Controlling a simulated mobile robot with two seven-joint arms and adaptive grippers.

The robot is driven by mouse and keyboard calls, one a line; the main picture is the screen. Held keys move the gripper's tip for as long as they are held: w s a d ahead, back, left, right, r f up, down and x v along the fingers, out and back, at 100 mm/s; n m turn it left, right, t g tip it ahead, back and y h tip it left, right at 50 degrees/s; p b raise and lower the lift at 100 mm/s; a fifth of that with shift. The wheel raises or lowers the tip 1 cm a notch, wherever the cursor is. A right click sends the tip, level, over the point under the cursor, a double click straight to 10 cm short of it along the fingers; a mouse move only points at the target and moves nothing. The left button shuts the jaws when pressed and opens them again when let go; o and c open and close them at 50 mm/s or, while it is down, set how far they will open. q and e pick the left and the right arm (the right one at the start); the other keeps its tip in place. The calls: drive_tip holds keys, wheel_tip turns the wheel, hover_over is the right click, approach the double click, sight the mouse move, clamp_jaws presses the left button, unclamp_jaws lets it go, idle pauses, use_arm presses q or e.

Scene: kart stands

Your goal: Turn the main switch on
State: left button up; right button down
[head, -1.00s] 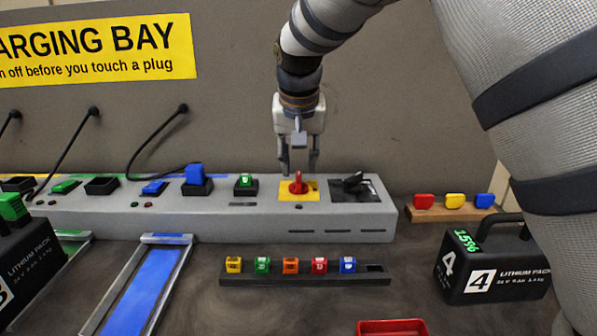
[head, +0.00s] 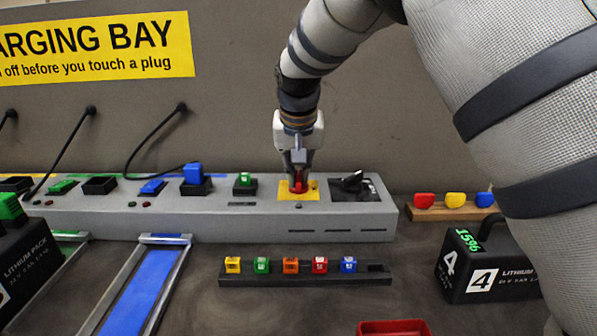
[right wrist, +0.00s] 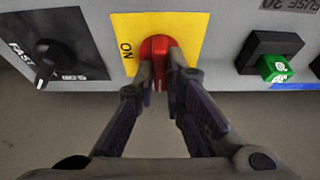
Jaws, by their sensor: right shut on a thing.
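The main switch is a red rotary knob (head: 298,185) on a yellow plate (head: 285,188) on top of the grey charging bench. It also shows in the right wrist view as a red knob (right wrist: 157,47) on the yellow plate (right wrist: 185,24), with "ON" printed at its left edge there. My right gripper (head: 299,174) comes down from above and is shut on the red knob. In the right wrist view its two fingers (right wrist: 161,82) sit on either side of the knob's handle. The fingers partly hide the knob in the head view. My left gripper is not in view.
A black selector switch (head: 352,183) stands just right of the yellow plate. A green plug (head: 244,179) stands to its left. A rack of coloured blocks (head: 305,281), a red tray (head: 394,327) and battery pack 4 (head: 490,275) are in front.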

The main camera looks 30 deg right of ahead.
drive_tip(key=shift+f+m, duration=0.1)
drive_tip(key=shift+m, duration=0.2)
drive_tip(key=m+g+h, duration=0.1)
drive_tip(key=m, duration=0.2)
drive_tip(key=shift+w+a+f, duration=0.1)
drive_tip(key=shift+f, duration=0.05)
drive_tip(key=m+g+b, duration=0.1)
drive_tip(key=m, duration=0.3)
drive_tip(key=shift+w+f+m+g+h+b, duration=0.1)
drive_tip(key=shift+f+m+g+h+b, duration=0.1)
drive_tip(key=shift+m+g+h+b, duration=0.15)
drive_tip(key=m+g+b, duration=0.2)
drive_tip(key=m, duration=0.3)
drive_tip(key=shift+w, duration=0.1)
use_arm(q)
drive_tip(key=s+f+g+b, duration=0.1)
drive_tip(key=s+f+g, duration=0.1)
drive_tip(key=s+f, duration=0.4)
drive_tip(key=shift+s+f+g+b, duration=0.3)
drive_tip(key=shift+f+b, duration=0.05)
drive_tip(key=shift+b, duration=0.05)
use_arm(e)
drive_tip(key=shift+r+m+g, duration=0.1)
drive_tip(key=shift+m+g, duration=0.75)
drive_tip(key=shift+m, duration=1.3)
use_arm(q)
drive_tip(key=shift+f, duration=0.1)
